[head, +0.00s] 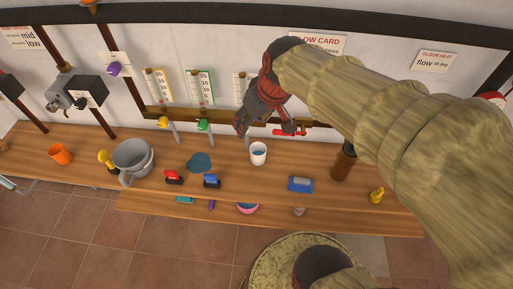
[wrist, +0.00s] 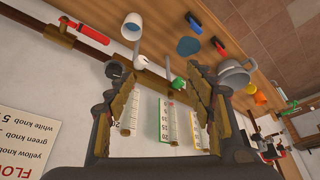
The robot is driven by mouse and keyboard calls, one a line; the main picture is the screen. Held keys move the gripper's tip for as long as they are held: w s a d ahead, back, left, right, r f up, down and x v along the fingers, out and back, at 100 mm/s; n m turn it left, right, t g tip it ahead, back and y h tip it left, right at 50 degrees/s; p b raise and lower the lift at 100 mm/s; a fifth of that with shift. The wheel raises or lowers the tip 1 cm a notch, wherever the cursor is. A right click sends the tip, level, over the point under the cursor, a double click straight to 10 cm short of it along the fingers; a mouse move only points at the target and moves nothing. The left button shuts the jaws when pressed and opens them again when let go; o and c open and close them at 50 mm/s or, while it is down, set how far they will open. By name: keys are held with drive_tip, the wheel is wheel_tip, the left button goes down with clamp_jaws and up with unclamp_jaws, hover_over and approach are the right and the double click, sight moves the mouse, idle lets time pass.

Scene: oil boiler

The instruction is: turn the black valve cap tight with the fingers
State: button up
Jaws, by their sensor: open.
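The white knob (wrist: 143,62) and green knob (wrist: 178,82) show between or just beyond the fingertips. The green knob also shows in the head view (head: 203,125).
A red-handled valve (head: 290,133) is right of my gripper. The wooden bench (head: 110,183) below holds a white cup (head: 258,153), a grey pot (head: 132,157), a blue block (head: 300,184) and a brown bottle (head: 343,163). Gauges (head: 199,87) line the wall.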

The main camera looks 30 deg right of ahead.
drive_tip(key=s+a+b, duration=0.1)
drive_tip(key=s+a, duration=0.2)
drive_tip(key=s, duration=0.5)
drive_tip(key=shift+s+a+r+m+t, duration=0.2)
drive_tip(key=shift+a+m+t, duration=0.1)
drive_tip(key=shift+m, duration=0.1)
drive_tip(key=shift+c, duration=0.4)
